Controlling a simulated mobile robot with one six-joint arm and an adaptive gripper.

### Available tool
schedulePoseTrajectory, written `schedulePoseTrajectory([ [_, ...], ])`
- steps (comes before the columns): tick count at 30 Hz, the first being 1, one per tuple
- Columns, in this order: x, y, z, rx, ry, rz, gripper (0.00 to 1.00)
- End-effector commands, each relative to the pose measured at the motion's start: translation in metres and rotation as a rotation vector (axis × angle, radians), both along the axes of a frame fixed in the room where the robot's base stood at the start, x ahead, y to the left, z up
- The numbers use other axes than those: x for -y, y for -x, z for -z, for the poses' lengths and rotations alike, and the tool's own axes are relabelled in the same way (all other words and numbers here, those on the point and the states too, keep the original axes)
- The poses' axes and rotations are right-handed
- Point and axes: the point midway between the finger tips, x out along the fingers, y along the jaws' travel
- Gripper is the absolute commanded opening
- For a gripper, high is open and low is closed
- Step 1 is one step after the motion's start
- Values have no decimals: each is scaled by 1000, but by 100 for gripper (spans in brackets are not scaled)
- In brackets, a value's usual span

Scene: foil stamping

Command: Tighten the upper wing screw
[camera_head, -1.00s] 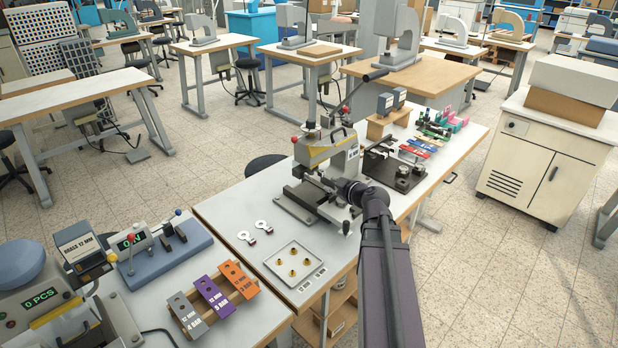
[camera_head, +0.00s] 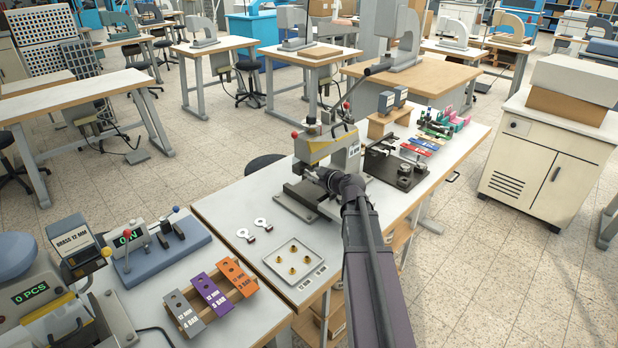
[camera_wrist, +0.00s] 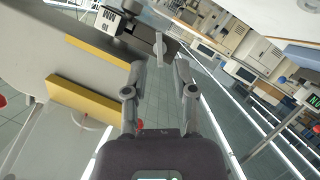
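The foil stamping press (camera_head: 326,152), grey with a yellow stripe, stands on the long white table. In the head view my gripper (camera_head: 316,174) is at the front of the press, small and partly hidden by my wrist. In the wrist view my gripper (camera_wrist: 160,70) has two dark fingers spread apart with nothing between them. A light grey flat piece (camera_wrist: 160,48), which looks like a wing screw, stands just beyond the fingertips, roughly centred between them. It seems to join the dark part of the press above. The wing screws cannot be made out in the head view.
The press body with yellow bars (camera_wrist: 88,103) fills the left of the wrist view, close to my left finger. On the table, a tray (camera_head: 294,288) with brass pieces lies front left, and a dark fixture (camera_head: 403,172) stands to the right.

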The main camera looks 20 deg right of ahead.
Motion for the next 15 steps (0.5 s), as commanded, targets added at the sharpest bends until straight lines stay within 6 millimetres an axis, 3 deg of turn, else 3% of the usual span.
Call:
schedulePoseTrajectory([
  [6,-3,-27,11,1,-1,0,35],
  [15,-5,-37,13,0,-1,1,35],
])
